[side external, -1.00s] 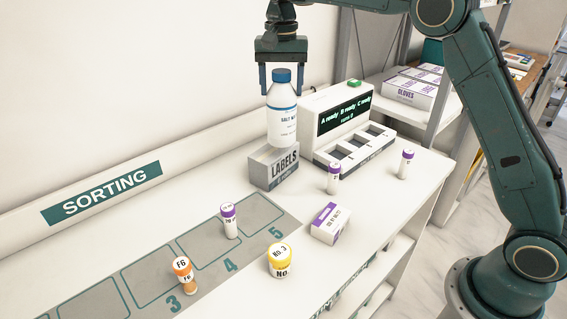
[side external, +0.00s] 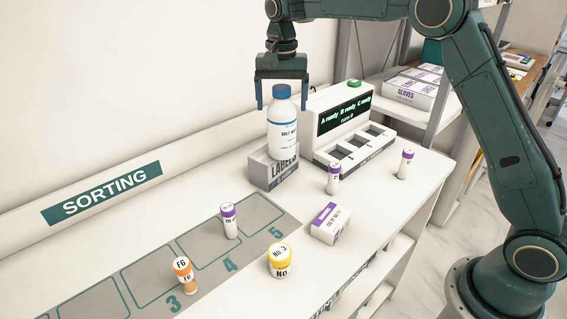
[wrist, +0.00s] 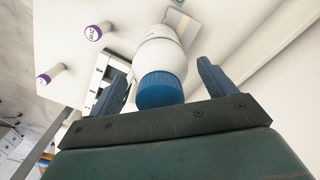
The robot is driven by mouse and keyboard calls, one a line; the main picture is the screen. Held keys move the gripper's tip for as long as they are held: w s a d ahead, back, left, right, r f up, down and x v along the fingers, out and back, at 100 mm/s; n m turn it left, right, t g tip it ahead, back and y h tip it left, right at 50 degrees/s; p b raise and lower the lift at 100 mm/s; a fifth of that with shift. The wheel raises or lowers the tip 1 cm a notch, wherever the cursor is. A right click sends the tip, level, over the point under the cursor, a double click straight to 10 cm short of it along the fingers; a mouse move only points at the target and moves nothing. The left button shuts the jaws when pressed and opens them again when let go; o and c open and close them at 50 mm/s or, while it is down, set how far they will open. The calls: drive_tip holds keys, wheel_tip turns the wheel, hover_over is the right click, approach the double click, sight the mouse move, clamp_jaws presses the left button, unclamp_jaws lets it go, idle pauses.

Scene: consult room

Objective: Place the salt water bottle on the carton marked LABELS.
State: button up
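The salt water bottle (side external: 283,135), white with a blue cap, stands upright on the grey carton marked LABELS (side external: 284,178), with its base on the carton's top. My gripper (side external: 283,103) is above it, pointing down, with its fingers on either side of the cap. In the wrist view the bottle (wrist: 160,60) shows cap first between the fingers of my gripper (wrist: 158,76), with gaps on both sides. The gripper is open and not holding the bottle. The far side of the bottle's base is hidden.
A display unit (side external: 345,122) with dark slots stands just right of the carton. The wall is close behind.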

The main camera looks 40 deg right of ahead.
drive_tip(key=shift+r, duration=0.15)
drive_tip(key=shift+r, duration=6)
